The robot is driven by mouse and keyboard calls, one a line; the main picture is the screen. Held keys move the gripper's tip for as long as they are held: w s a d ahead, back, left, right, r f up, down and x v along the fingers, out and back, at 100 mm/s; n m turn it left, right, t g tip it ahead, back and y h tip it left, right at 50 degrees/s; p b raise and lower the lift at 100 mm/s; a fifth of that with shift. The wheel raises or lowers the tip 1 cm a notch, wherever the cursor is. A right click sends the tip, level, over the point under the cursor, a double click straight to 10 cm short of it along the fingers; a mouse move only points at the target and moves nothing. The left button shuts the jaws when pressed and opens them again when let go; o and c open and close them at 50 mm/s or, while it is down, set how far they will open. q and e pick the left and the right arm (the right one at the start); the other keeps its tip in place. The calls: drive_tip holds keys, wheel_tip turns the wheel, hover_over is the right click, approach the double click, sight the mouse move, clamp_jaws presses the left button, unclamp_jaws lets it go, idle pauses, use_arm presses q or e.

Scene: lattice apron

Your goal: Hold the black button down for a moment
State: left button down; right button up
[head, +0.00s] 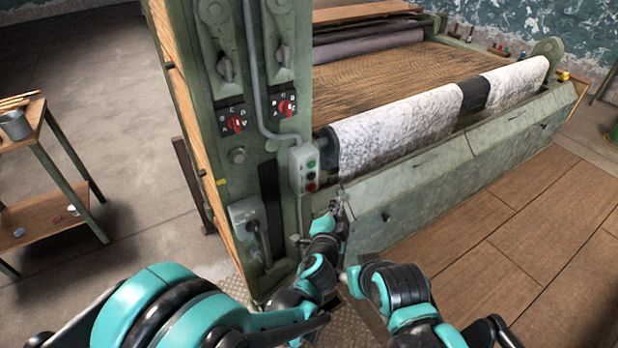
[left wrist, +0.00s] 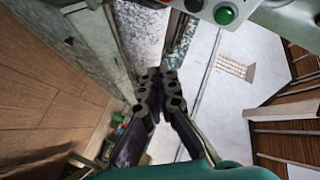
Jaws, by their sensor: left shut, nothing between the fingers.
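The black button (head: 312,175) sits between a green button (head: 311,164) and a red button (head: 310,187) on a small grey box on the green machine post. In the left wrist view the black button (left wrist: 193,4) is cut by the top edge, beside the green one (left wrist: 224,14). My left gripper (head: 338,207) is just below and right of the box in the head view. Its fingers (left wrist: 160,80) are shut with nothing between them, apart from the button. My right arm (head: 395,288) is at the bottom centre; I cannot make out its fingertips.
A grey conduit (head: 254,90) runs down to the box. Red rotary switches (head: 236,123) and a lever (head: 252,232) are on the post. A white roller (head: 400,130) and a sloping green panel (head: 460,165) lie right. A cart (head: 50,170) stands left.

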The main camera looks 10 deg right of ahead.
use_arm(q)
drive_tip(key=w+a, duration=0.3)
drive_tip(key=w, duration=0.5)
drive_tip(key=shift+w, duration=0.2)
drive_tip(key=shift+w+a, duration=0.1)
idle(1.4)
drive_tip(key=shift+w+a, duration=0.1)
drive_tip(key=shift+w, duration=0.2)
drive_tip(key=shift+w+a, duration=0.2)
drive_tip(key=shift+w, duration=0.3)
idle(2.6)
drive_tip(key=shift+s, duration=0.15)
idle(0.4)
drive_tip(key=shift+s+d, duration=0.35)
drive_tip(key=shift+s, duration=0.4)
drive_tip(key=shift+s+d+b, duration=0.15)
drive_tip(key=shift+s+d, duration=0.15)
drive_tip(key=shift+s, duration=0.5)
drive_tip(key=shift+s+d+b, duration=0.1)
drive_tip(key=shift+s+d, duration=0.15)
drive_tip(key=shift+s, duration=0.55)
drive_tip(key=shift+s+d+b, duration=0.15)
drive_tip(key=shift+s+d, duration=0.15)
drive_tip(key=shift+s, duration=0.5)
